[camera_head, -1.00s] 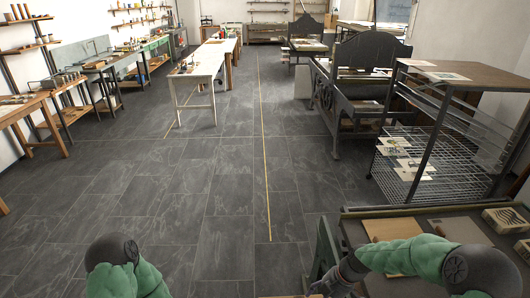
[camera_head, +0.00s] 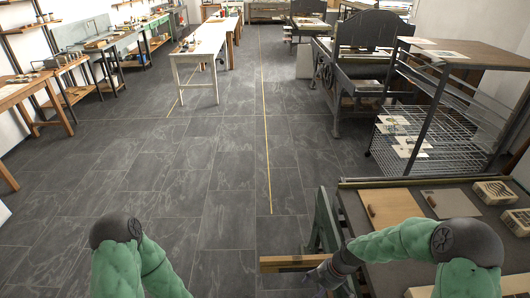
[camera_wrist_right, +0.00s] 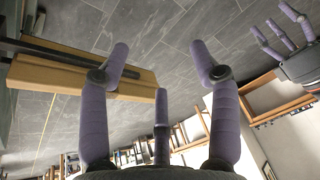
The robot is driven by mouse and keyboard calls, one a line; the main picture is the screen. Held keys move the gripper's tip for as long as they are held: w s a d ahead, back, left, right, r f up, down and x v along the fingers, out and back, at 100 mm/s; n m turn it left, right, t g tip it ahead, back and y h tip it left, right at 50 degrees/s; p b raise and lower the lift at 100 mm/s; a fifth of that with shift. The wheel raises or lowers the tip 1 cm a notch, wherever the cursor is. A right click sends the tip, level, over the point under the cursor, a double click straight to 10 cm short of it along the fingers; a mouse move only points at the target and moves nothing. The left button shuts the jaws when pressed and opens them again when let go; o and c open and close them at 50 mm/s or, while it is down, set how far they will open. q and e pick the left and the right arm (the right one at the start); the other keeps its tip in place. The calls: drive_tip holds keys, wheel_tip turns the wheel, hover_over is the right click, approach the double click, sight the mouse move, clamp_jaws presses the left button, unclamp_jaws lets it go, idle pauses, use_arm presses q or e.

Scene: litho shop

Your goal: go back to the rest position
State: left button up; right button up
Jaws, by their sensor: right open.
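My right gripper (camera_head: 322,284) is low in the head view, by the left edge of the near worktable. In the wrist view its purple fingers (camera_wrist_right: 160,62) are spread wide with nothing between them. A tan wooden bar (camera_wrist_right: 75,75) with a dark strip lies beyond its left finger; I cannot tell the gap between them. In the head view the bar (camera_head: 285,262) is just left of this gripper. My left gripper (camera_wrist_right: 283,38) shows at the upper right of the wrist view, fingers apart and empty. In the head view only my left arm (camera_head: 130,255) shows, with its hand hidden.
The near worktable (camera_head: 362,240) carries boards (camera_head: 393,207) and carved blocks (camera_head: 492,191) at the right. A wire drying rack (camera_head: 430,150) and a press (camera_head: 350,80) stand behind it. Open tiled floor (camera_head: 190,180) lies ahead and left, crossed by a yellow line (camera_head: 267,150).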

drive_tip(key=s+a+f+m, duration=0.3)
drive_tip(key=s+f+m, duration=0.3)
drive_tip(key=s+m, duration=0.1)
drive_tip(key=s+a+f+m, duration=0.3)
drive_tip(key=s+f+m, duration=0.2)
drive_tip(key=s+m, duration=0.3)
drive_tip(key=shift+a+f+m, duration=0.35)
drive_tip(key=shift+m, duration=0.75)
